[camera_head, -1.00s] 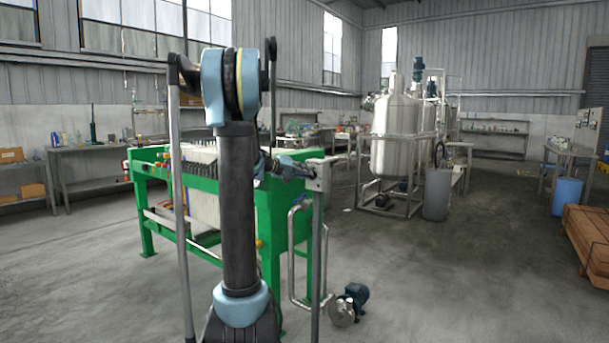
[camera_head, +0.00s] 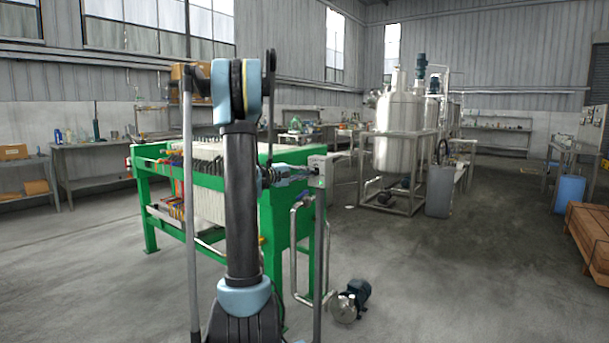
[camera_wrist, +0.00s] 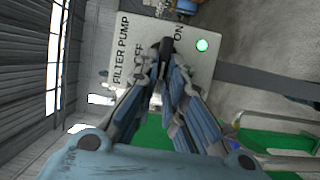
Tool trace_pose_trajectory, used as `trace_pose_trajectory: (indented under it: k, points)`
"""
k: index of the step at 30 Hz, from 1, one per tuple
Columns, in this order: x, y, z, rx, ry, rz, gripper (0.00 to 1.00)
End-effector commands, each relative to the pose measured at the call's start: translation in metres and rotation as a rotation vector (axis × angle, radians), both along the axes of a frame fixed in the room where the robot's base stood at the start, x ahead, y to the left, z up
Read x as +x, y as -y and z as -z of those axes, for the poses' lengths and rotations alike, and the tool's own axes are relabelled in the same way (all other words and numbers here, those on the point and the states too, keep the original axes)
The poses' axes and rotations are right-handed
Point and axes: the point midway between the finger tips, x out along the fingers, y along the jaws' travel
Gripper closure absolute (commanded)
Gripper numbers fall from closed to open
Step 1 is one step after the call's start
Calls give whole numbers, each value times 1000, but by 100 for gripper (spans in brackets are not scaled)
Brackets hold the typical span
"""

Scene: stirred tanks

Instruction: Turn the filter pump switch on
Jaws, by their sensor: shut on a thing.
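The filter pump switch box (camera_head: 318,168) is a grey box on a post beside the green filter press. In the wrist view, its face (camera_wrist: 122,40) reads FILTER PUMP, OFF and ON, turned sideways. A black switch knob (camera_wrist: 166,47) stands between the OFF and ON words. My gripper (camera_wrist: 163,66) is shut on this knob, its fingertips covering the knob's lower part. In the head view my gripper (camera_head: 308,178) reaches the box from the left.
The green filter press (camera_head: 280,230) stands left of the post, partly behind my arm. A small pump (camera_head: 349,301) sits on the floor beside the post's foot. Steel tanks (camera_head: 400,130) stand further back.

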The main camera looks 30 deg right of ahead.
Motion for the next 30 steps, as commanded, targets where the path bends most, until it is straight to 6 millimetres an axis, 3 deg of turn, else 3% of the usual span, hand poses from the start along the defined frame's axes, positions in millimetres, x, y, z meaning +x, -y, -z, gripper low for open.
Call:
trace_pose_trajectory:
  k: [18, 19, 21, 30]
  points:
    - [2, -1, 3, -11, -35, -6, 100]
    - [2, -1, 3, -11, -35, -6, 83]
    - [2, -1, 3, -11, -35, -5, 70]
    - [0, -1, 2, -13, -35, -2, 70]
